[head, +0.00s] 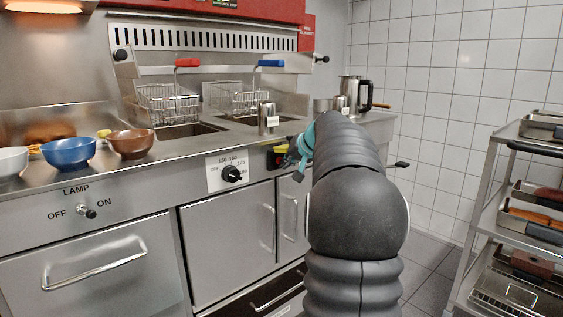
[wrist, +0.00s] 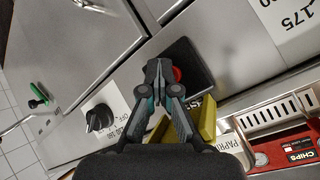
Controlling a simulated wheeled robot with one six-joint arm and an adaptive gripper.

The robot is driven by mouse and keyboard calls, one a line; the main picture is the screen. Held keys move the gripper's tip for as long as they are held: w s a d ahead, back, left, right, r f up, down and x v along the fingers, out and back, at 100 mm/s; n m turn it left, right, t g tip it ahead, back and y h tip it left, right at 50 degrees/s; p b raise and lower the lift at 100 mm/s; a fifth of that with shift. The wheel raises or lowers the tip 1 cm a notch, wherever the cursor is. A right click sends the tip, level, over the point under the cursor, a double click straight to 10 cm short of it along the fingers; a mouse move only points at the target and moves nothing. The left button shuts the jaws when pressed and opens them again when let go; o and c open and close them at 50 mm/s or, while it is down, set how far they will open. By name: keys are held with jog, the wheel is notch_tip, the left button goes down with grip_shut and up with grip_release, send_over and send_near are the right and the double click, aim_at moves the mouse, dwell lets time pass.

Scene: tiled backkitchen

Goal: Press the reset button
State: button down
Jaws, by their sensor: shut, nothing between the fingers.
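The reset button looks to be the red button (wrist: 177,73) on a black plate (wrist: 198,72) in the wrist view, partly covered by my fingers. In the head view the black box (head: 273,161) sits on the fryer's front panel, right of the dial, with a yellow piece (head: 281,150) on it; my gripper hides much of it. My gripper (head: 289,162) is shut and empty, close in front of the box. In the wrist view its fingertips (wrist: 158,68) are together just beside the red button; I cannot tell whether they touch it.
A temperature dial (head: 231,174) is left of the box, and a lamp switch (head: 87,212) farther left. Bowls, including a blue one (head: 69,152), stand on the counter. Fryer baskets (head: 168,104) are behind. A wheeled rack (head: 482,205) stands at right. Another black knob (wrist: 99,118) is near my gripper.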

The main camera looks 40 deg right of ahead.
jog(key=shift+w+a, duration=0.2)
jog(key=shift+w, duration=0.05)
jog(key=shift+f, duration=0.1)
dwell(0.3)
jog(key=shift+s+b, duration=0.6)
jog(key=shift+s, duration=0.35)
jog(key=shift+d, duration=0.1)
jog(key=s+b, duration=0.2)
jog(key=s, duration=0.3)
jog(key=shift+d+b, duration=0.15)
jog(key=shift+b, duration=0.2)
